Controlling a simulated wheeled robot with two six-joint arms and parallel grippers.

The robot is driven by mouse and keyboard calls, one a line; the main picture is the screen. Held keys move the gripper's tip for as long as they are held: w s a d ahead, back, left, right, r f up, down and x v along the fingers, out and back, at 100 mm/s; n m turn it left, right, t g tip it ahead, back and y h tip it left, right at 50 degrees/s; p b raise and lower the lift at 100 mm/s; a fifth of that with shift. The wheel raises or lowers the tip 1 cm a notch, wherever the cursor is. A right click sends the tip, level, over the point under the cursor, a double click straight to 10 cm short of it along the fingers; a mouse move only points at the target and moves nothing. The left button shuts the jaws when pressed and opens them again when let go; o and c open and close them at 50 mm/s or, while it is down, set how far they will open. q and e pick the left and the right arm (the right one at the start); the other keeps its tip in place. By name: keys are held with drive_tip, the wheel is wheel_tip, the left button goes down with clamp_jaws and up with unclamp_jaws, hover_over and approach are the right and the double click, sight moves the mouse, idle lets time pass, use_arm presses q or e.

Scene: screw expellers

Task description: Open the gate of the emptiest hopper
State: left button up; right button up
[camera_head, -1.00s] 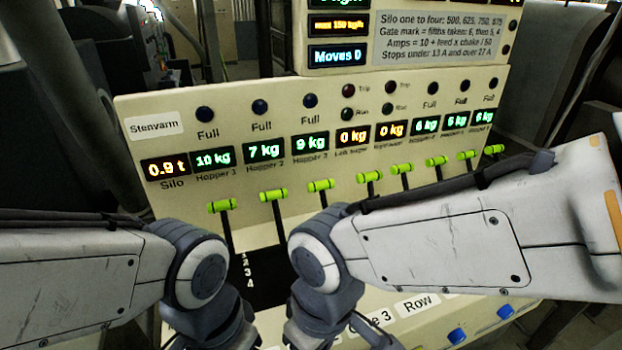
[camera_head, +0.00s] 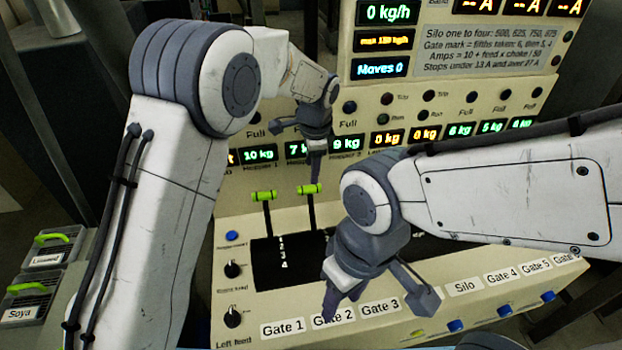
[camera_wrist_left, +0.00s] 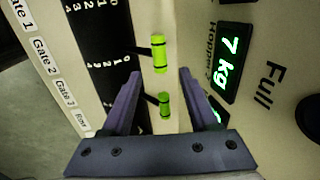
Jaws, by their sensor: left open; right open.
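Readouts show 10 kg (camera_head: 258,153) for Hopper 1, 7 kg for Hopper 2 (camera_wrist_left: 233,60) and 9 kg (camera_head: 346,143) for Hopper 3. Right-hand readouts include 6 kg (camera_head: 460,130) and 5 kg (camera_head: 491,127); the last is unclear. Green-handled levers under Hopper 1 (camera_head: 263,195) and Hopper 2 (camera_head: 310,188) stand at the top of their slots. My left gripper (camera_head: 316,176) is open, just above the Hopper 2 lever. In the left wrist view that lever (camera_wrist_left: 158,52) lies beyond the fingertips (camera_wrist_left: 159,74), another (camera_wrist_left: 164,104) below it. My right gripper (camera_head: 332,305) is open over the lower panel.
The lower panel carries labels Gate 1 (camera_head: 283,327) to Gate 3, Silo and more, plus knobs (camera_head: 232,317) and blue buttons (camera_head: 457,326). Soya (camera_head: 22,312) and another container (camera_head: 48,258) stand at left.

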sight(311, 187)
use_arm(q)
drive_tip(key=f, duration=0.2)
drive_tip(key=w+f+p, duration=0.1)
drive_tip(key=f, duration=0.2)
drive_tip(key=f+p, duration=0.1)
drive_tip(key=f, duration=0.1)
drive_tip(key=shift+w+a+f, duration=0.15)
drive_tip(key=shift+w+f, duration=0.1)
drive_tip(key=shift+f, duration=0.15)
drive_tip(key=shift+c, duration=0.3)
clamp_jaws()
drive_tip(key=shift+r, duration=0.1)
drive_tip(key=shift+w+r, duration=0.1)
drive_tip(key=shift+w, duration=0.05)
idle(0.5)
